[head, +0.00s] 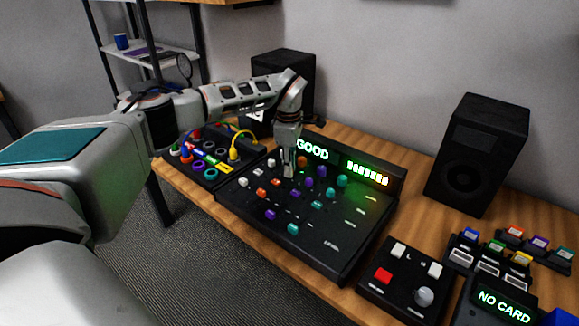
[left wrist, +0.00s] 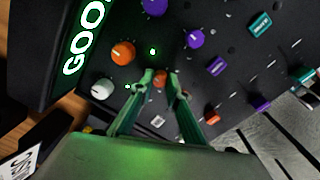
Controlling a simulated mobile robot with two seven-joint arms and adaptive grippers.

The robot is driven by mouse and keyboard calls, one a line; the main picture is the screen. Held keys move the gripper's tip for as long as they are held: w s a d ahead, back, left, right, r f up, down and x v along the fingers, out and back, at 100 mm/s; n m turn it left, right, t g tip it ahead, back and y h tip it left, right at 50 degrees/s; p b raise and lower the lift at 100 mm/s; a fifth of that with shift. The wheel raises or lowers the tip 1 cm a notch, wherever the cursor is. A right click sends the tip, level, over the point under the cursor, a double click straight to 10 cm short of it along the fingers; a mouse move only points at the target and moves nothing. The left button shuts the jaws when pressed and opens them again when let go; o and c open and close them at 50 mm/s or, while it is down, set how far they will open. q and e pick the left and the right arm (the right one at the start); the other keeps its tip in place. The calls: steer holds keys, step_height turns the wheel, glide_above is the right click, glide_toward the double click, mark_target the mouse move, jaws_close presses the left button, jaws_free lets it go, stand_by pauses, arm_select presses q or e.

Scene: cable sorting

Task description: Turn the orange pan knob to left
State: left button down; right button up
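The black mixer panel (head: 330,238) carries white, orange, purple and teal knobs. My left gripper (head: 289,173) points down over its orange row and hides part of it. In the left wrist view, an orange knob (left wrist: 160,78) sits between the tips of my left gripper (left wrist: 160,76), with a finger close on each side. The fingers look closed on it, though contact is partly hidden. Another orange knob (left wrist: 123,53) with a white mark stands beside it, clear of the fingers. It also shows in the head view (head: 302,161). My right gripper is not in view.
The panel's display (head: 312,150) reads GOOD in green. A cable box (head: 205,160) stands left of the panel. A speaker (head: 477,155), a button box (head: 404,283) and a card reader reading NO CARD (head: 503,301) stand to the right.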

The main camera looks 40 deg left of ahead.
arm_select(q)
steer(key=shift+d+r+n+p, duration=0.1)
steer(key=shift+r+n+p, duration=0.2)
steer(key=shift+n+p, duration=0.95)
steer(key=n+p, duration=0.2)
steer(key=n, duration=0.1)
steer(key=shift+n, duration=0.35)
steer(key=shift+f+n+p, duration=0.1)
steer(key=shift+n+p, duration=0.65)
steer(key=shift+n, duration=0.15)
steer(key=n+p, duration=0.1)
steer(key=n, duration=0.1)
steer(key=shift+n, duration=0.3)
steer(key=n+p, duration=0.1)
steer(key=n, duration=0.3)
steer(key=shift+w+f+g+p, duration=0.1)
steer(key=shift+g+p, duration=0.2)
steer(key=shift+p, duration=0.1)
steer(key=shift+n, duration=1.1)
steer(key=shift+f+n+p, duration=0.1)
steer(key=shift+n+p, duration=0.2)
steer(key=shift+n, duration=0.3)
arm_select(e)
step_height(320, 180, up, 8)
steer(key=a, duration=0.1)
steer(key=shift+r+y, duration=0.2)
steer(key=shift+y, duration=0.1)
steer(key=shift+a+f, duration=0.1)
